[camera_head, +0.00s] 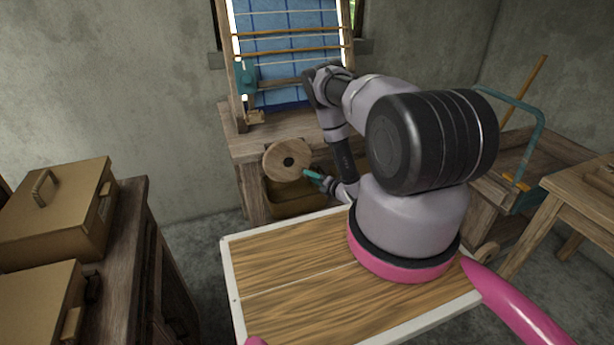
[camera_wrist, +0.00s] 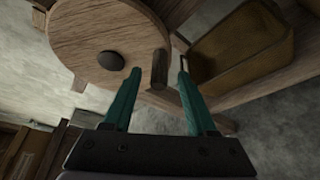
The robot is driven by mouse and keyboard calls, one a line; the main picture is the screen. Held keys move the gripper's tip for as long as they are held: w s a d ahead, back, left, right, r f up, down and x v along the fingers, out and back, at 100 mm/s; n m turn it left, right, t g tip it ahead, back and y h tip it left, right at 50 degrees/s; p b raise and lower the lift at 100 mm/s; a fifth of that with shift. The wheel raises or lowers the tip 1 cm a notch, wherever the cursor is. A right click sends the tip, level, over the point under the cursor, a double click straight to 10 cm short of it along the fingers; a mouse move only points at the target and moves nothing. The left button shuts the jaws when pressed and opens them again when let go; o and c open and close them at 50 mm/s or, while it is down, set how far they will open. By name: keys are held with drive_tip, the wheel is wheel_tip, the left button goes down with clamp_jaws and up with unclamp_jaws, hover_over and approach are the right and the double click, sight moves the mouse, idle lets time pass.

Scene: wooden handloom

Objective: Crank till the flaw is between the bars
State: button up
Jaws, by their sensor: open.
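The blue cloth (camera_head: 270,22) hangs on the loom frame with pale lines across it. Two wooden bars, an upper bar (camera_head: 290,32) and a lower bar (camera_head: 300,51), cross in front of it. I cannot make out the flaw. The round wooden crank wheel (camera_head: 287,160) is on the loom's front, below the cloth; it fills the upper left of the wrist view (camera_wrist: 85,35). Its short peg handle (camera_wrist: 158,70) stands near the rim. My gripper (camera_wrist: 159,75) is open, its teal fingertips on either side of the peg, with gaps showing.
A brown bin (camera_wrist: 240,50) sits beside the wheel under the loom. Boxes (camera_head: 55,210) stand on a dark cabinet at left. A blue-handled cart (camera_head: 535,150) and a wooden table (camera_head: 585,185) are at right. Bare floor shows between cabinet and loom.

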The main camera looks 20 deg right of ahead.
sight(290, 165)
drive_tip(key=shift+x, duration=1.9)
clamp_jaws()
